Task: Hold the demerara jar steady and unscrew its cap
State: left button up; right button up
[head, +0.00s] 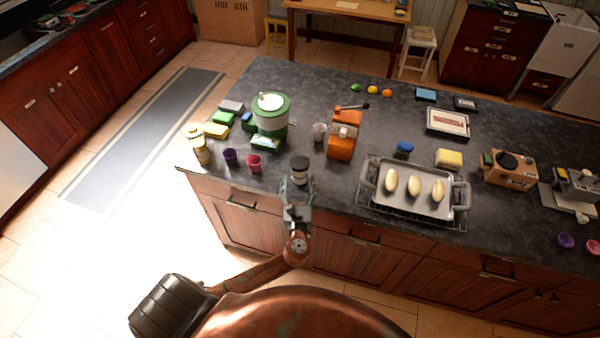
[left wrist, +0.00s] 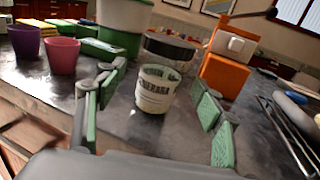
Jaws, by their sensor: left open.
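My left gripper (head: 298,188) is open and points at the jar from the front. Its green-padded fingers (left wrist: 164,105) show on both sides, with visible space left and right of the jar. My right gripper is not in view.
A pink cup (head: 254,163) and purple cup (head: 231,157) stand left of the jar. A tray (head: 410,207) on a rack is right.

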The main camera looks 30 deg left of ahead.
aim_at(300, 175)
pick_arm(q)
jog(key=x, duration=0.6)
jog(key=shift+w+f, duration=0.25)
jog(key=shift+w, duration=0.05)
jog(key=shift+c, duration=0.6)
jog(key=c, duration=1.2)
jog(key=shift+c, duration=0.2)
jog(key=shift+r+p, duration=0.15)
jog(key=shift+p, duration=0.15)
